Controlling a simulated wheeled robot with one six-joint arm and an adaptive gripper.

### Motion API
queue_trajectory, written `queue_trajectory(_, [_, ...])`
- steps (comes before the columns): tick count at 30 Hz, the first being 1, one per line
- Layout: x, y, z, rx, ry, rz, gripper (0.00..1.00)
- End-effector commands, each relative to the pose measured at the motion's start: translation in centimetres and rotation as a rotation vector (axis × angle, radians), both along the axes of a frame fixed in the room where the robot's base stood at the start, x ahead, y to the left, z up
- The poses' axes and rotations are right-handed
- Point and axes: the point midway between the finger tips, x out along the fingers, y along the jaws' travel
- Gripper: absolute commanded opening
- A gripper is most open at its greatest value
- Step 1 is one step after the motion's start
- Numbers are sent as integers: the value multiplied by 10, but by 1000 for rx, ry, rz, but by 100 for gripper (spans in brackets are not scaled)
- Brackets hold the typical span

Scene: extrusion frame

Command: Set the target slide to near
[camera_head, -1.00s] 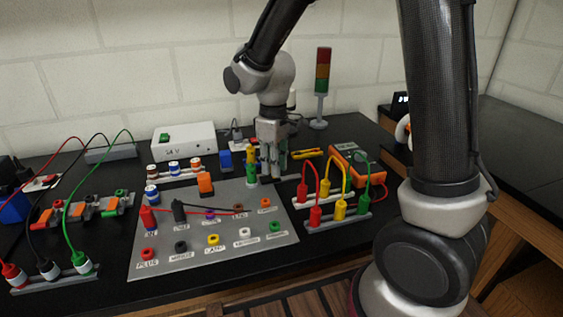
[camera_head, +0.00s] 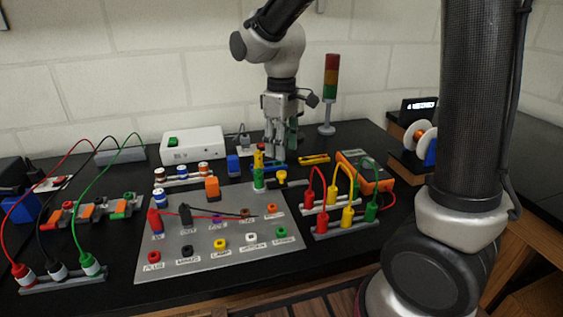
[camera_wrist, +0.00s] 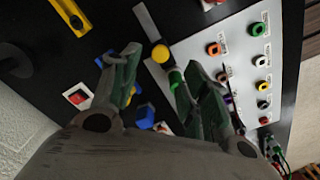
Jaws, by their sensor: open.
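A round yellow knob (camera_head: 282,176) on a short grey strip (camera_head: 296,183) stands just right of the green post; it looks like a slide. The wrist view shows the knob (camera_wrist: 160,53) partway along the strip (camera_wrist: 147,22). A yellow bar (camera_head: 314,159) with a dark knob lies farther back right, also at the wrist view's top left (camera_wrist: 68,13). Which one is the target slide, I cannot tell. My gripper (camera_head: 283,156) is open and empty, pointing down behind the yellow knob. In the wrist view its fingertips (camera_wrist: 154,63) are spread, with the knob seen between and beyond them.
A green post (camera_head: 259,178) stands at the grey socket panel's (camera_head: 205,262) back corner, close to my gripper. A blue part (camera_head: 266,166) lies behind it. Red, yellow and green leads (camera_head: 345,190) stand to the right. A signal tower (camera_head: 330,95) rises behind.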

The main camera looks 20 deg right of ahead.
Motion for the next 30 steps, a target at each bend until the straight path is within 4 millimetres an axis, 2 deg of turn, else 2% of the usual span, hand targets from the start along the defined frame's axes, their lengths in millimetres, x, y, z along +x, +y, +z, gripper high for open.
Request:
queue_trajectory(3, [0,0,24,1,-3,0,46])
queue_trajectory(9, [0,0,44,1,-1,0,46])
queue_trajectory(20, [0,0,47,-1,1,-5,46])
queue_trajectory(23, [-1,0,44,0,0,-59,46])
queue_trajectory(25, [-18,-9,31,-14,26,-120,46])
queue_trajectory(30, [-65,-57,43,12,-19,-300,46])
